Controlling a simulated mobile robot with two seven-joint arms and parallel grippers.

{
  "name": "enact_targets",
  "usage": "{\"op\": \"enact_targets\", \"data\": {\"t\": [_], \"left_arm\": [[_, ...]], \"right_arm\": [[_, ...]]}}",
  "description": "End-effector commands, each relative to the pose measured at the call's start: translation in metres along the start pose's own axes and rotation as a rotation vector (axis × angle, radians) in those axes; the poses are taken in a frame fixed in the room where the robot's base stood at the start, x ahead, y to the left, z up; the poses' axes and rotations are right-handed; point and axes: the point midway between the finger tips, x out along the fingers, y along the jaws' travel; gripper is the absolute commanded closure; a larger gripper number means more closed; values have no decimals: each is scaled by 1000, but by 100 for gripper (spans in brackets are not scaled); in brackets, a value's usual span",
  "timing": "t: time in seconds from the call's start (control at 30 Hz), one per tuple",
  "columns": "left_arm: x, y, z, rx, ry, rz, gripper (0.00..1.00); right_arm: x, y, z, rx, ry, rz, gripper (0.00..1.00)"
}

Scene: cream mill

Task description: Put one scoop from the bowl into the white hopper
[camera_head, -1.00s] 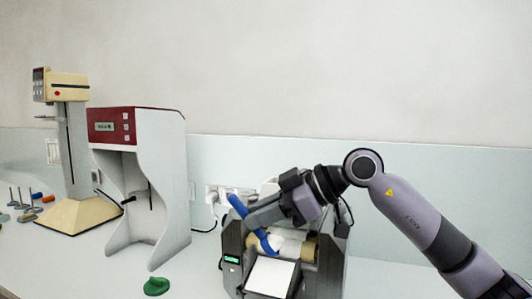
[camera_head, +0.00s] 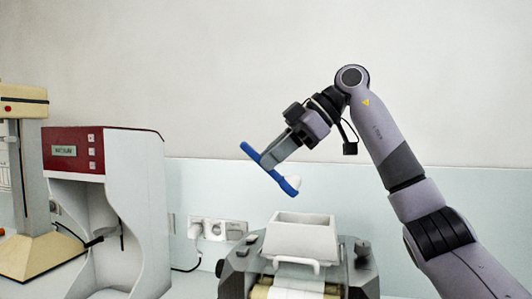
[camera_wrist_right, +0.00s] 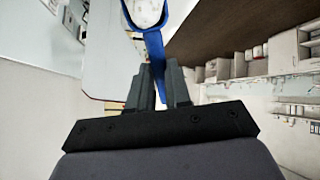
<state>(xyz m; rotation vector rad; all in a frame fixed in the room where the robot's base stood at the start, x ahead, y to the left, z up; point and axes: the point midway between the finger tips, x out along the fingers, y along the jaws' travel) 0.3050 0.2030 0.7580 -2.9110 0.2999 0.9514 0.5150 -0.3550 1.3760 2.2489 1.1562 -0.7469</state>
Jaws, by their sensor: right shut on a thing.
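My right gripper (camera_head: 275,155) is shut on the handle of a blue scoop (camera_head: 257,158), held in the air above and a little left of the white hopper (camera_head: 300,237). The scoop slants down to the right, and a white mound (camera_head: 292,183) shows at its lower end. In the right wrist view the scoop (camera_wrist_right: 153,45) runs up from between the fingers (camera_wrist_right: 158,88), with white stuff (camera_wrist_right: 147,12) in its head. The hopper sits open on top of the dark mill (camera_head: 240,268). The bowl and my left gripper are not in view.
A cabinet with a red top (camera_head: 75,150) stands left of the mill. A cream-coloured stand device (camera_head: 25,105) is at the far left. Wall sockets (camera_head: 217,229) with a cable are behind. The air around the scoop is clear.

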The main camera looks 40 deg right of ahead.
Motion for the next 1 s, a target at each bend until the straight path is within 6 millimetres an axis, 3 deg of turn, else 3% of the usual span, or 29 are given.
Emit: {"op": "enact_targets", "data": {"t": [0.53,1.0], "left_arm": [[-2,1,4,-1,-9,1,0],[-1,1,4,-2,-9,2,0]], "right_arm": [[27,-7,30,2,1,1,100],[30,-8,33,1,2,1,100]]}}
